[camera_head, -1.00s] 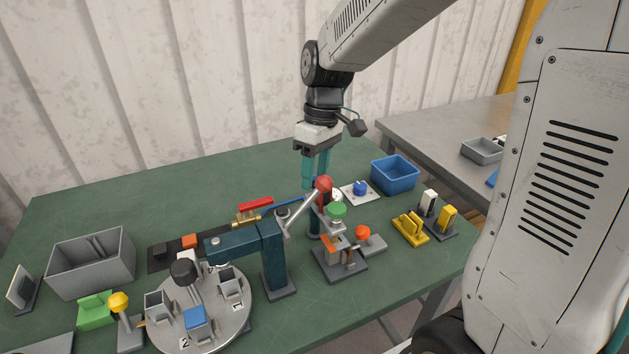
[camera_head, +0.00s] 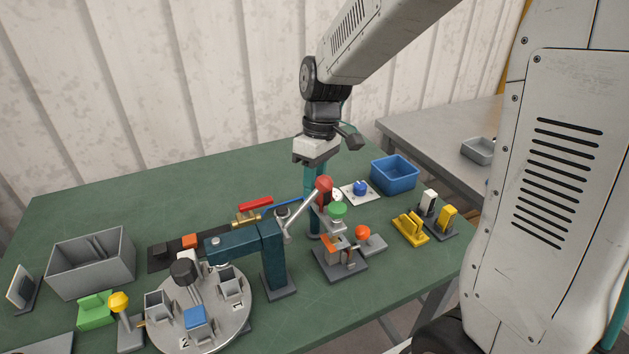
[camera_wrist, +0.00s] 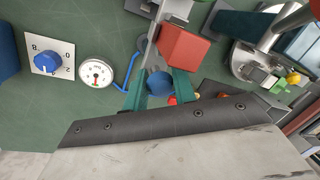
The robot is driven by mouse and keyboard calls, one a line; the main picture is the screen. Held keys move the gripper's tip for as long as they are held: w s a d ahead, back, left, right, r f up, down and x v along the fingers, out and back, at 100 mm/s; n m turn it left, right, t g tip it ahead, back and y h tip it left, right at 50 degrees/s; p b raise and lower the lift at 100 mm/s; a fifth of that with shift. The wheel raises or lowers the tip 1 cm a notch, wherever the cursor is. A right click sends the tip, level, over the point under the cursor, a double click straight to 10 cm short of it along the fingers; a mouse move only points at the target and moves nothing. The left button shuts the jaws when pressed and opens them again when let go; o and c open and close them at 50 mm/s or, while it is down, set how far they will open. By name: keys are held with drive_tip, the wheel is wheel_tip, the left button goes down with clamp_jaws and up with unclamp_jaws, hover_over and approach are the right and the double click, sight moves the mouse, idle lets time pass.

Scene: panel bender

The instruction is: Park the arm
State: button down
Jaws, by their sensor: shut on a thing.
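My gripper (camera_head: 313,190) points straight down over the back middle of the green table in the head view. Its teal fingers nearly overlap there, and their tips are partly hidden behind the red lever ball (camera_head: 324,183). In the wrist view my gripper (camera_wrist: 160,88) has a finger on each side of a round blue thing (camera_wrist: 158,84) and is shut on it. I cannot tell what the blue thing belongs to. The arm is stretched out over the table, not folded.
A teal lever press and a turntable (camera_head: 235,323) stand in front. A green-knobbed clamp (camera_head: 338,210), a blue-knob plate (camera_head: 347,190) and a blue bin (camera_head: 395,175) are close right of my gripper. In the wrist view a gauge (camera_wrist: 96,72) and a red block (camera_wrist: 184,46) are near the fingers.

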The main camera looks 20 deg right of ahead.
drive_tip(key=shift+n, duration=0.6)
drive_tip(key=shift+n+g+h, duration=0.3)
drive_tip(key=shift+n, duration=1.3)
drive_tip(key=shift+a+r+n+h, duration=0.1)
drive_tip(key=shift+n+h, duration=0.1)
drive_tip(key=shift+n, duration=1)
drive_tip(key=shift+a+n+h, duration=0.1)
drive_tip(key=shift+n+h, duration=0.1)
drive_tip(key=shift+n, duration=1)
drive_tip(key=shift+n+h, duration=0.4)
drive_tip(key=shift+n, duration=1.8)
drive_tip(key=shift+s+n+h, duration=0.1)
drive_tip(key=shift+n+h, duration=0.3)
drive_tip(key=shift+n, duration=1.8)
drive_tip(key=c, duration=1.2)
unclamp_jaws()
